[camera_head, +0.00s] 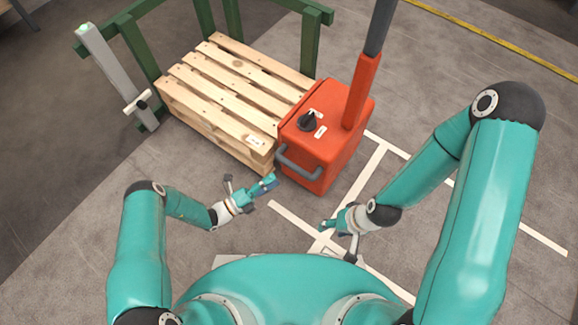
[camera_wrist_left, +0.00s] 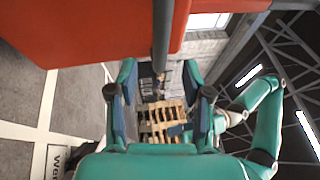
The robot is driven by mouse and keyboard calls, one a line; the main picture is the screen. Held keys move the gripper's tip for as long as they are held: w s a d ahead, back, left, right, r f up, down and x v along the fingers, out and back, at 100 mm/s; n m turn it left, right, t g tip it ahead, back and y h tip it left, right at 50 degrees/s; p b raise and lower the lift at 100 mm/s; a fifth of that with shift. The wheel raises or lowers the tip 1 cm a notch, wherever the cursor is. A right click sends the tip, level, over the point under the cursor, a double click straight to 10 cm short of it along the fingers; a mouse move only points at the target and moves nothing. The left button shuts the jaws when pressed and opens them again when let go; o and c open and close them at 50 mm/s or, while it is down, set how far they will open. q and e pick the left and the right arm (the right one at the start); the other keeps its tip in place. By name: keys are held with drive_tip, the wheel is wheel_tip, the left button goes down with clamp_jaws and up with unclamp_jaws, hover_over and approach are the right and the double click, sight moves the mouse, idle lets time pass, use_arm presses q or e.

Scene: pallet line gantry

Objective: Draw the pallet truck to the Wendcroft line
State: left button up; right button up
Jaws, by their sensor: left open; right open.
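The red pallet truck (camera_head: 330,165) stands at centre, with a grey bar handle (camera_head: 297,166) on its near face, a black knob on top and an upright tiller. A wooden pallet (camera_head: 235,85) lies directly behind it. My left gripper (camera_head: 259,193) is open and empty just short of the handle. In the left wrist view the grey handle (camera_wrist_left: 161,45) shows ahead, between the open fingers, with no visible contact. My right gripper (camera_head: 335,238) is open and empty, lower right of the truck.
A green frame (camera_head: 140,48) surrounds the pallet's far side. A grey post (camera_head: 105,65) with a green light and a white T-shaped lever (camera_head: 138,103) stands at its left. A yellow floor stripe (camera_head: 500,42) crosses the upper right. Floor right of the truck is clear.

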sight(294, 167)
use_arm(q)
drive_tip(key=x, duration=0.9)
clamp_jaws()
